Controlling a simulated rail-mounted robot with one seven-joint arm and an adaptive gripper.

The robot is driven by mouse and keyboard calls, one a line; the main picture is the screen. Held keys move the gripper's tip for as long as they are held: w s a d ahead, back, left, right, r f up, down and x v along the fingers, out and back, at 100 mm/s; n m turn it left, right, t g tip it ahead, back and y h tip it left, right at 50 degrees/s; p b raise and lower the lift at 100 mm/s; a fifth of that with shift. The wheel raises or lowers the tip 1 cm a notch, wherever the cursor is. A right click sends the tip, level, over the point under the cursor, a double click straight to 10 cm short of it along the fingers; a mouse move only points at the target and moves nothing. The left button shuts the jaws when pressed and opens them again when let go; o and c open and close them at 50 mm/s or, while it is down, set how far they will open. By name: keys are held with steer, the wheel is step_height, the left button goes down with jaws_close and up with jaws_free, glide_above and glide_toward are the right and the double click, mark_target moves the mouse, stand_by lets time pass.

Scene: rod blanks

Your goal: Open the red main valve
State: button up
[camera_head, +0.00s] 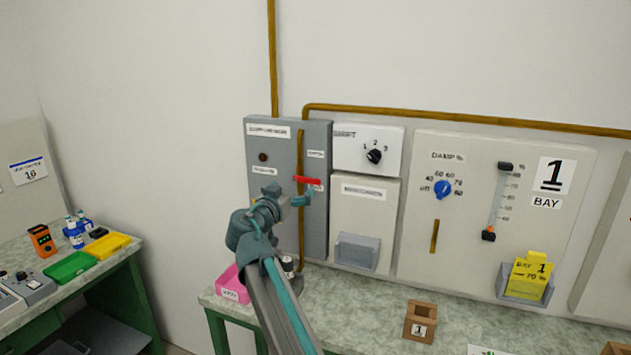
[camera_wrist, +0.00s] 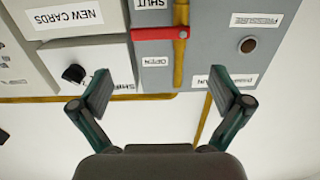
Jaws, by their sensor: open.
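The red main valve handle (camera_head: 307,180) is a red lever on a grey panel. It lies level, crosswise to the brown vertical pipe (camera_head: 300,150). In the wrist view, which is upside down, the red lever (camera_wrist: 155,34) reaches left from its pivot on the pipe. An OPEN label (camera_wrist: 155,62) and a SHUT label (camera_wrist: 152,4) lie on either side of it. My gripper (camera_head: 304,198) is in front of the panel, close to the lever in the head view. In the wrist view my gripper (camera_wrist: 158,88) is open and empty, its fingers apart, not around the lever.
A shift dial (camera_head: 375,156) and a new cards holder (camera_head: 357,250) are right of the valve panel. Further right is a damp panel (camera_head: 425,230) with a blue dial (camera_head: 443,189) and a slider (camera_head: 489,234). A pink box (camera_head: 232,284) and a wooden box (camera_head: 420,322) stand on the bench below.

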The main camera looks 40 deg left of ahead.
mark_target(306, 178)
steer(key=p+x, duration=0.2)
steer(key=x, duration=0.6)
steer(key=shift+w+a+r+p, duration=0.1)
steer(key=shift+p, duration=0.3)
steer(key=shift+x, duration=0.85)
steer(key=c, duration=1.4)
